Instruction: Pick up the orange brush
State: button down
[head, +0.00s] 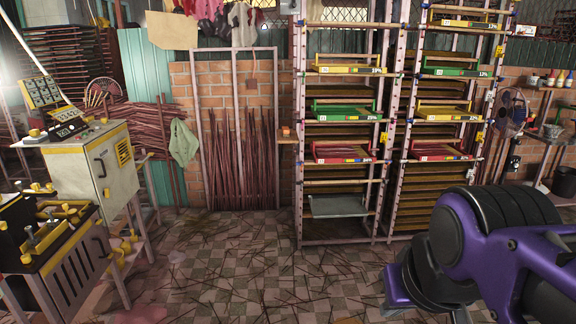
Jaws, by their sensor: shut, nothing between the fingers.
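A small orange object (286,131) sits on a little wooden ledge (287,139) at the left post of the rack. It is too small to tell whether it is the orange brush. I make out no other clear brush shape. My purple and black arm fills the lower right of the head view, well apart from the ledge. I cannot make out my gripper's fingers.
Two tall racks (390,190) hold trays with red, green and yellow edges. Yellow-and-grey machines (98,165) stand at the left. A shelf with small bottles (550,82) is at the right. The tiled floor (250,270) between is open, strewn with thin sticks.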

aim_at(286, 131)
jog(key=i+l+u, duration=0.1)
jog(key=i, duration=1.05)
jog(key=i+j, duration=0.15)
jog(key=i, duration=0.15)
jog(key=i+j, duration=0.2)
jog(key=i+u, duration=0.1)
jog(key=u, duration=3.3)
jog(key=z, duration=2.6)
